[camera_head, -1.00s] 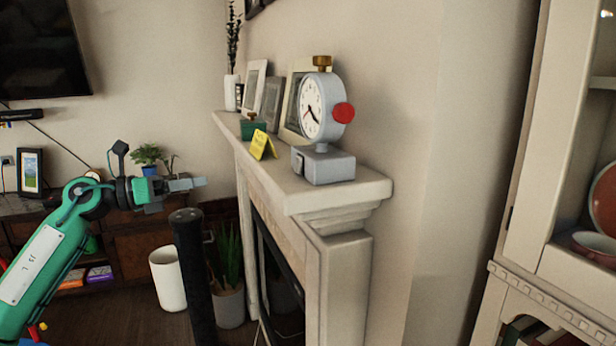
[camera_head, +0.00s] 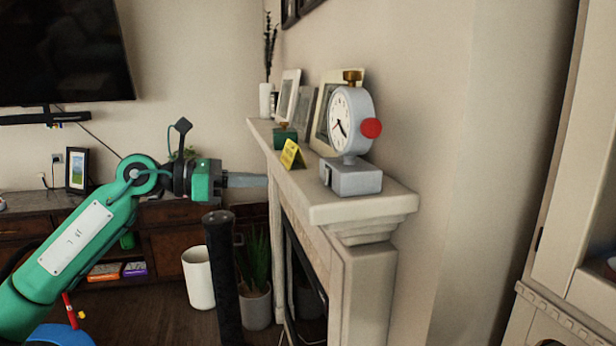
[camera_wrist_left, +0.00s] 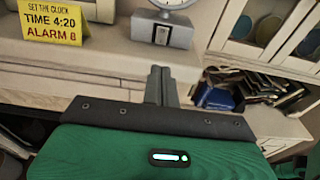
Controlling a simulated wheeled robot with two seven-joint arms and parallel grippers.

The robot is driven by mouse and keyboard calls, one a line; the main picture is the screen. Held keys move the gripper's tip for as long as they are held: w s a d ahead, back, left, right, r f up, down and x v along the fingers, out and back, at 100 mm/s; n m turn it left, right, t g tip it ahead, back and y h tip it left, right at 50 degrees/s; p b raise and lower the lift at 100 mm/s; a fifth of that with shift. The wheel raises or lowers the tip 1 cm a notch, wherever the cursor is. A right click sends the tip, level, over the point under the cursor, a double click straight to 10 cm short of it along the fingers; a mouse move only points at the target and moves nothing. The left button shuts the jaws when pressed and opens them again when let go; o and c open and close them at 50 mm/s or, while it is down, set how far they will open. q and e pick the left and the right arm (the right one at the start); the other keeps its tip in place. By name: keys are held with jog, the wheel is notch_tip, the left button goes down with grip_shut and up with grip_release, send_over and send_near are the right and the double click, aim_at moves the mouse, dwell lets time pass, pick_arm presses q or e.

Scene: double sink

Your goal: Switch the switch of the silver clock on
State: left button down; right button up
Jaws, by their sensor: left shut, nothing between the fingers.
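The silver clock (camera_head: 352,180) stands upright near the front end of the mantel shelf. It has a white dial, a red knob on its right side, a brass knob on top and a grey block base. Its switch (camera_head: 328,176) is on the base's left face; the switch also shows in the left wrist view (camera_wrist_left: 162,34). My left gripper (camera_head: 264,180) is shut and empty, left of the mantel edge and apart from the clock. In the left wrist view its closed fingers (camera_wrist_left: 161,72) point toward the clock base. My right gripper is not in view.
A yellow sign (camera_head: 291,154) stands beside the clock; it reads "SET THE CLOCK TIME 4:20 ALARM 8". A green object (camera_head: 285,137) and picture frames (camera_head: 290,92) stand farther back on the mantel (camera_head: 365,207). Open air lies left of the mantel.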

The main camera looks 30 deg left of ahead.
pick_arm(q)
jog(key=p, duration=0.4)
send_near(323, 183)
jog(key=x, duration=0.3)
jog(key=w+p, duration=0.1)
jog(key=p, duration=0.1)
jog(key=shift+d+r+p, duration=0.35)
jog(key=shift+p, duration=0.05)
jog(key=shift+w+d+f+p, duration=0.1)
jog(key=shift+w+d+p, duration=0.35)
jog(key=shift+p, duration=0.5)
jog(key=shift+w+d+f+p, duration=0.35)
jog(key=shift+w+d+p, duration=0.1)
jog(key=shift+w+p, duration=0.15)
